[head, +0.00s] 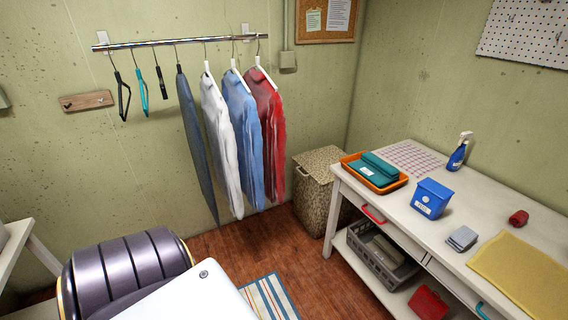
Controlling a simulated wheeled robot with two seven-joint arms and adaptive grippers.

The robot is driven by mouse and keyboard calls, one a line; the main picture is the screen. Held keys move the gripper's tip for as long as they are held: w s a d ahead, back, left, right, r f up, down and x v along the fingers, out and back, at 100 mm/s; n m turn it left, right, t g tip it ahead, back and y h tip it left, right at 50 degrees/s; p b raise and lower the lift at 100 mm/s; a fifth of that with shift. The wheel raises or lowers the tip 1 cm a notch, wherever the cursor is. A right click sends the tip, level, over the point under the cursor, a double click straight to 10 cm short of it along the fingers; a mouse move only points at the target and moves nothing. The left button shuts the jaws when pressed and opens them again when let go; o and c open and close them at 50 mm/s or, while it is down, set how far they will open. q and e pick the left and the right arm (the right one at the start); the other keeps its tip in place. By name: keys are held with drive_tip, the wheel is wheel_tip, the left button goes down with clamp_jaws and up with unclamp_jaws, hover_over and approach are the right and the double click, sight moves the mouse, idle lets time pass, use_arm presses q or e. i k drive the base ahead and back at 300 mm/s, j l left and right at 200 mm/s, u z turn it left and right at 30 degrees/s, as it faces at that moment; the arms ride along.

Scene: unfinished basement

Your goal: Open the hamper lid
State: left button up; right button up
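The hamper (314,205) is a tall, speckled brown woven box standing on the floor in the back corner, beside the left end of the white table. Its lid (319,162) is on top and looks shut. Part of the hamper's right side is hidden behind the table. Neither of my grippers is in view.
The white table (408,216) carries an orange tray (352,177), a blue box (431,198), a spray bottle (458,155) and a yellow mat (515,268). Shirts (243,130) hang from a wall rail (170,43) left of the hamper. Wooden floor (235,245) lies clear before it, with a striped rug (270,298) nearer me.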

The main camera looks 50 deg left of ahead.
sight(316, 162)
drive_tip(key=u, duration=1.35)
drive_tip(key=i+j+z, duration=0.15)
drive_tip(key=i+z, duration=0.2)
drive_tip(key=i, duration=0.25)
drive_tip(key=i+j+z, duration=0.35)
drive_tip(key=i, duration=0.2)
drive_tip(key=i+j+z, duration=0.4)
drive_tip(key=i, duration=0.15)
